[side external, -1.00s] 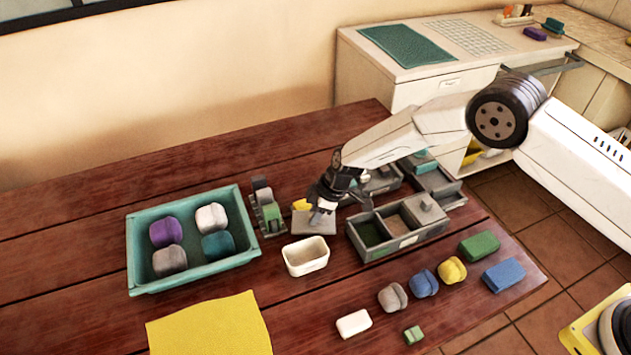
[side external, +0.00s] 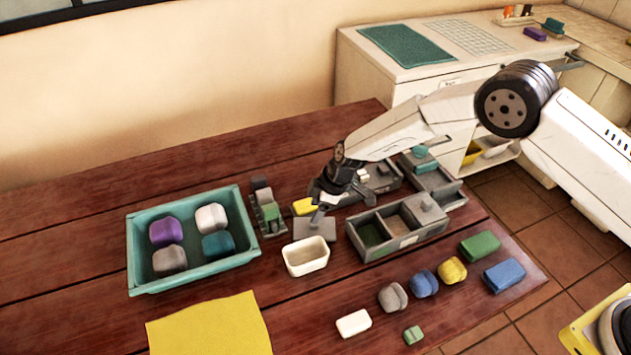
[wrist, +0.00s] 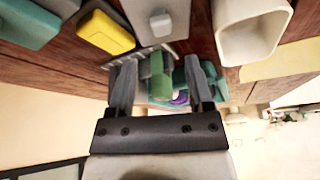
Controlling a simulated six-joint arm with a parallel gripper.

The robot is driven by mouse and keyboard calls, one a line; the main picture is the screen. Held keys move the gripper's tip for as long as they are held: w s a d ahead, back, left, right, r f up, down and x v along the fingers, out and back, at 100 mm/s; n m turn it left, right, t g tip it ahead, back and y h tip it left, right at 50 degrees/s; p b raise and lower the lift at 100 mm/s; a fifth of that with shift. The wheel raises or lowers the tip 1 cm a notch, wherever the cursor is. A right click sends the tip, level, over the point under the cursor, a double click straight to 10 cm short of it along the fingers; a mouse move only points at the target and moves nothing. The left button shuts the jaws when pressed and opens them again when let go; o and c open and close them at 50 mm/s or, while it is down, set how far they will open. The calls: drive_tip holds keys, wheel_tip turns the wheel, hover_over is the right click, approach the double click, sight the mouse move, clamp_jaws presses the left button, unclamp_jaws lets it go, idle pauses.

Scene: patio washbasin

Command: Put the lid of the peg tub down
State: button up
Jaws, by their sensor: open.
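The lid (side external: 313,229), a flat grey plate with a small knob, lies on the wooden table just behind the white tub (side external: 306,257). The tub is open at the top and looks empty. My gripper (side external: 322,203) is just above and behind the lid. In the wrist view the lid (wrist: 150,12) is at the top, beside the tub (wrist: 252,35) and apart from the fingers. My gripper (wrist: 160,72) is open there, with nothing held between its fingers.
A yellow block (side external: 304,206) and a grey rack with green pieces (side external: 268,212) stand close to the lid. A grey divided box (side external: 377,252) is to the right. A teal tray (side external: 141,282) with several rounded blocks is to the left.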

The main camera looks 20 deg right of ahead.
drive_tip(key=v, duration=1.1)
drive_tip(key=shift+d, duration=0.1)
idle(0.5)
drive_tip(key=s+d+r+m+h, duration=0.2)
drive_tip(key=s+d+r+m, duration=0.5)
drive_tip(key=s+d, duration=0.45)
drive_tip(key=s+d+r+m+h, duration=0.1)
drive_tip(key=s+d+m+h, duration=0.1)
drive_tip(key=s+d+m, duration=0.4)
drive_tip(key=s+d, duration=0.3)
drive_tip(key=s, duration=0.3)
drive_tip(key=shift+s+d+r+t, duration=0.3)
drive_tip(key=shift+s+r+t, duration=0.05)
drive_tip(key=shift+t, duration=0.05)
